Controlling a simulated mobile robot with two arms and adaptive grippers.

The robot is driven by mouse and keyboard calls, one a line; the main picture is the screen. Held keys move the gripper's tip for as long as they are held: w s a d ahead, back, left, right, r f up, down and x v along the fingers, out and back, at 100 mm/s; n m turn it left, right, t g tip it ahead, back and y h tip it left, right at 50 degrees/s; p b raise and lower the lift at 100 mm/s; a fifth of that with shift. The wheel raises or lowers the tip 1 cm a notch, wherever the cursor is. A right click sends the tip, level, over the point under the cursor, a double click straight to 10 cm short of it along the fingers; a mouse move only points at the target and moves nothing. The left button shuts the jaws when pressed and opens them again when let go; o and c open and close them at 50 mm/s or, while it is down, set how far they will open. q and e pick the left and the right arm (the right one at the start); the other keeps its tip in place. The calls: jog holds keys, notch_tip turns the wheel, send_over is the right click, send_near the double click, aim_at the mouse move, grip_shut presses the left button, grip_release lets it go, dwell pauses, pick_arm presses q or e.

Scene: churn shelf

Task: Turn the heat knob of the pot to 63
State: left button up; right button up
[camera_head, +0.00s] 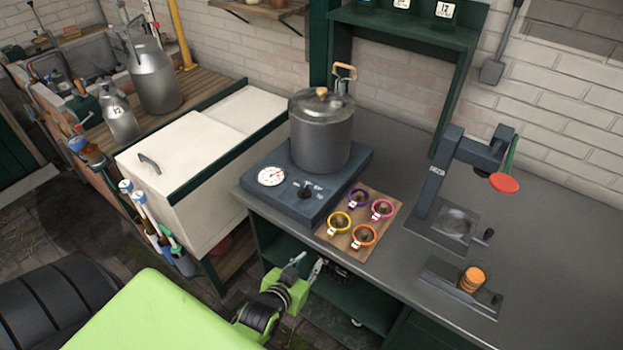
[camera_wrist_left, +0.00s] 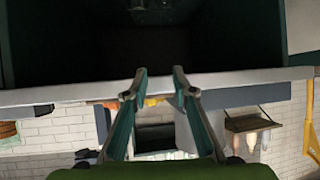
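A dark grey pot (camera_head: 320,137) with a lid stands on a dark blue heater base (camera_head: 296,208) on the counter. The base's front has a round white dial (camera_head: 271,176) and a black heat knob (camera_head: 305,192) with small white markings, too small to read. My left gripper (camera_head: 308,265) is in front of and below the counter edge, apart from the knob. Its two fingers are spread with nothing between them; the left wrist view shows the open gap (camera_wrist_left: 159,74) too. My right gripper is not in view.
A wooden board (camera_head: 383,232) with several coloured-rim cups lies right of the base. A dark press (camera_head: 440,185) with a red disc and a holder with an orange jar (camera_head: 471,279) stand farther right. A white chest (camera_head: 195,165) is on the left. The counter edge is near my gripper.

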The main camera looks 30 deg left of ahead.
pick_arm(q)
notch_tip(320, 180, up, 6)
jog(key=w+a+t+y, duration=0.1)
jog(key=w+a+t, duration=0.1)
jog(key=n+t+y, duration=0.3)
jog(key=y, duration=0.1)
send_near(303, 194)
jog(key=b+x, duration=0.4)
jog(key=x, duration=0.6)
jog(key=shift+w+a+b, duration=0.1)
jog(key=shift+w+b, duration=0.25)
jog(key=shift+w, duration=0.05)
jog(key=shift+w+a+r, duration=0.1)
jog(key=shift+w+a, duration=0.1)
jog(key=shift+w, duration=0.35)
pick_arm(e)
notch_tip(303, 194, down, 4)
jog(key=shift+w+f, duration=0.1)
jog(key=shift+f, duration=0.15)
pick_arm(q)
grip_shut()
